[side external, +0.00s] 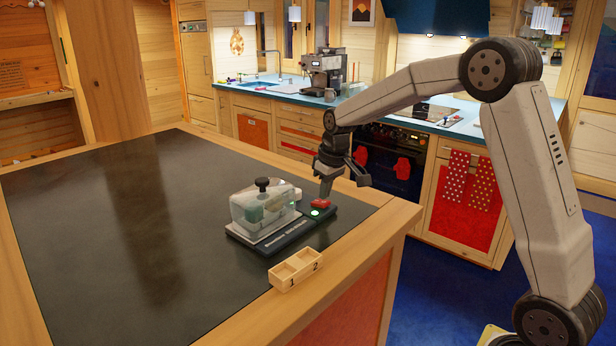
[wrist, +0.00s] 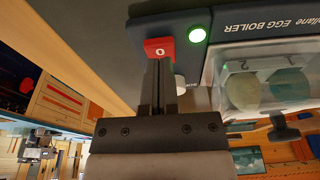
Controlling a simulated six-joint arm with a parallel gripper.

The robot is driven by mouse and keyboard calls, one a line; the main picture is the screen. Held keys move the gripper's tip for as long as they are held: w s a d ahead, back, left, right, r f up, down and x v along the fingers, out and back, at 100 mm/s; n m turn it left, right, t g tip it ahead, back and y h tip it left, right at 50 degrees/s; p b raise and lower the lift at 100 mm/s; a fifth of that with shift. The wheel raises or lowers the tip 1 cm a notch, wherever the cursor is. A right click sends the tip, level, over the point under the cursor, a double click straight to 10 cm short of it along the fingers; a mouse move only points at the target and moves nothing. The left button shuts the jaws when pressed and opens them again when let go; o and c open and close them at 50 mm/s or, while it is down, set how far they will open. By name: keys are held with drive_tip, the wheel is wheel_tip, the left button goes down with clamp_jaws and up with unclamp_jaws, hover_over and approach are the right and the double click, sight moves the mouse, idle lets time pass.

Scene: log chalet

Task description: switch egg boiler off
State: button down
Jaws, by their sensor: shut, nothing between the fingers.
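The egg boiler (side external: 268,244) stands on the dark counter top, with a clear lid (side external: 252,203) and a black knob. Its red switch (side external: 321,203) sits at the right end of the base, beside a lit green lamp (side external: 315,212). In the wrist view the switch (wrist: 158,47) shows a "0", and the lamp (wrist: 197,34) glows green. My gripper (side external: 325,193) is shut and empty, pointing down with its fingertips at the switch. In the wrist view the fingertips (wrist: 158,62) overlap the switch's edge; I cannot tell whether they press it. The fingers hide part of the switch.
A small wooden tray (side external: 289,283) marked 1 and 2 lies in front of the boiler, near the counter's wooden edge (side external: 402,215). Egg shapes (wrist: 242,90) show under the lid. The counter left of the boiler is clear.

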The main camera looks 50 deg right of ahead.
sight(325, 203)
drive_tip(key=shift+f, duration=0.7)
drive_tip(key=shift+r, duration=0.2)
idle(0.4)
drive_tip(key=shift+r, duration=0.55)
drive_tip(key=shift+r, duration=0.1)
idle(0.4)
drive_tip(key=shift+r, duration=2.45)
